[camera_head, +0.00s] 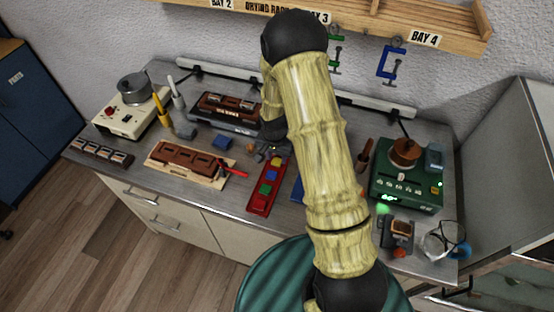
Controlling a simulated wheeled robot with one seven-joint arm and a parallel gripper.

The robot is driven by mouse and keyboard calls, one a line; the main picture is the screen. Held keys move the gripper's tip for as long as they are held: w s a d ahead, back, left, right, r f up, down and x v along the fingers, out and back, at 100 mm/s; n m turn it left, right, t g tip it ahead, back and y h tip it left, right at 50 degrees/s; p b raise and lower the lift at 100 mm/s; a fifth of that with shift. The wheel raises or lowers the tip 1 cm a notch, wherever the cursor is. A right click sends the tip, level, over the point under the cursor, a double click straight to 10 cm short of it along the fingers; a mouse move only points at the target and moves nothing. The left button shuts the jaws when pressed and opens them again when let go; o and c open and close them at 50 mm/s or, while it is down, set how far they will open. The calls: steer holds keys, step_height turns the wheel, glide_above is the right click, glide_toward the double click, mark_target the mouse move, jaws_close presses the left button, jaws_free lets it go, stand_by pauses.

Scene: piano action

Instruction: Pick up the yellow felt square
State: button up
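The yellow felt square (277,161) is small and lies at the far end of a narrow red tray (258,208). Red, green and blue pieces lie along the same tray, nearer to me. My gripper (262,153) is partly hidden behind my own arm. It appears just left of and beyond the tray's far end, close to the yellow square. I cannot tell its height above the bench or whether its fingers are apart.
A brown part on a wooden board (160,155) lies left of the tray, with a red-handled tool (232,170) between. A dark device (226,110) stands behind. A green machine (408,188) stands right. My arm covers the bench's middle.

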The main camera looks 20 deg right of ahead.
steer(key=shift+f, duration=0.7)
steer(key=c, duration=0.6)
